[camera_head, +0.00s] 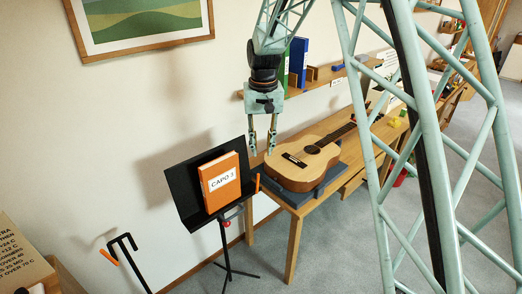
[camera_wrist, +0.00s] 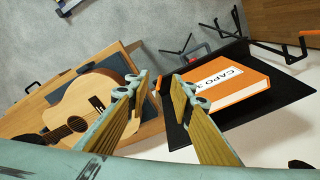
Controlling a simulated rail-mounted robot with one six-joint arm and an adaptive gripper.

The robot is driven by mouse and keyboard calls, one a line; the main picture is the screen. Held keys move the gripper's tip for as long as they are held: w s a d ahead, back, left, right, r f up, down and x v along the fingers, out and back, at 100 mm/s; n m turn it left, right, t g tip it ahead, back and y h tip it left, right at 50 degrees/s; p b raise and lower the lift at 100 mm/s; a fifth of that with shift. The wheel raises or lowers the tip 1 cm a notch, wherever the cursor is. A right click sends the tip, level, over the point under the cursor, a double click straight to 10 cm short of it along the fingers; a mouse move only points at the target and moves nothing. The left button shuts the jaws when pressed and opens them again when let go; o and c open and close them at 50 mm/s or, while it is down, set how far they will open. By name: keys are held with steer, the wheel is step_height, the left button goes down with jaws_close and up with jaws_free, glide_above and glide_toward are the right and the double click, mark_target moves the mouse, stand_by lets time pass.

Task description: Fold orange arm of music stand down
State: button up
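The music stand's black desk (camera_head: 186,190) leans back and bears an orange book (camera_head: 219,182) labelled CAPO 3. A small upright orange arm (camera_head: 257,183) shows at the desk's right edge. In the wrist view, the desk (camera_wrist: 290,100) and the book (camera_wrist: 240,92) lie right of centre. A small orange piece (camera_wrist: 158,84), apparently this arm, shows between my fingertips in the picture. My gripper (camera_head: 261,150) points down, open and empty, above the desk's right edge. In the wrist view my gripper (camera_wrist: 160,86) has its fingers spread apart. I cannot tell its exact distance from the arm.
A guitar (camera_head: 305,158) lies on a wooden bench close to the right of the stand. A black hooked stand (camera_head: 125,243) with another orange piece (camera_head: 113,254) is at the lower left. A wall shelf (camera_head: 325,76) and a framed picture (camera_head: 140,22) are behind.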

steer(key=shift+s+d+r, duration=0.1)
steer(key=shift+s+r, duration=0.25)
steer(key=shift+s, duration=0.1)
stand_by(0.3)
